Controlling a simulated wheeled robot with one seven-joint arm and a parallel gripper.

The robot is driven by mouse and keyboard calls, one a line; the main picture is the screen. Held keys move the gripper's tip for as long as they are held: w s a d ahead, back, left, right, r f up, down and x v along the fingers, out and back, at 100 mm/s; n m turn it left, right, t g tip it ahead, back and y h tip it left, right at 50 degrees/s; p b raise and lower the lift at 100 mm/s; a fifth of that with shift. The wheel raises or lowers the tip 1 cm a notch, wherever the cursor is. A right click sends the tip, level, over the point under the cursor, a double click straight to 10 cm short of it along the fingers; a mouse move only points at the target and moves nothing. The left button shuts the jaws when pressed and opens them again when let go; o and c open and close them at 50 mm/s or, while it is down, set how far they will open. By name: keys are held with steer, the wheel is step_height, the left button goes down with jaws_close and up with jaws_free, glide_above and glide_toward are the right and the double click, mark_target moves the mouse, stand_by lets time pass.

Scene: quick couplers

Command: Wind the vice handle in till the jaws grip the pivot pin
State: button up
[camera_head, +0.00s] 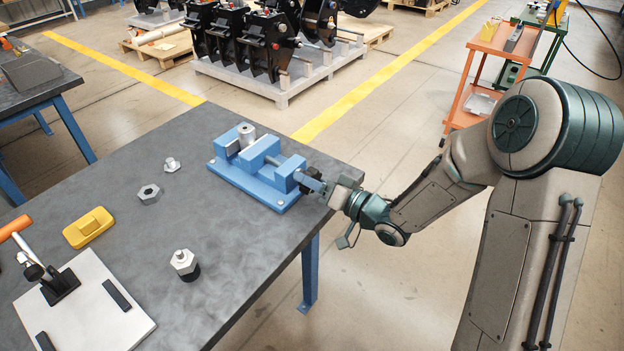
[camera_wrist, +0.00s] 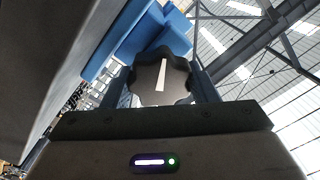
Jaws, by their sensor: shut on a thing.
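The blue vice (camera_head: 258,166) is on the grey table near its far right corner. The silver pivot pin (camera_head: 246,135) stands upright at its jaws; from here I cannot tell whether both jaws touch it. The vice handle is a dark lobed knob with a white line, clear in the wrist view (camera_wrist: 160,78). My gripper (camera_head: 315,184) is at the right end of the vice, shut on the handle, with a finger on each side of the knob. In the head view the gripper mostly hides the handle.
A bolt (camera_head: 172,164), a nut (camera_head: 149,194), a yellow block (camera_head: 88,228), a threaded fitting (camera_head: 184,263) and a white plate with a clamp (camera_head: 88,305) lie on the table to the left. The middle of the table is clear. An orange cart (camera_head: 487,45) stands behind my arm.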

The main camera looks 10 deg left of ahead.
steer(key=o, duration=1)
steer(key=shift+d, duration=0.1)
steer(key=v, duration=1.3)
steer(key=shift+s+d+f, duration=0.1)
steer(key=shift+s+d, duration=0.1)
steer(key=shift+d, duration=0.1)
steer(key=shift+w, duration=0.1)
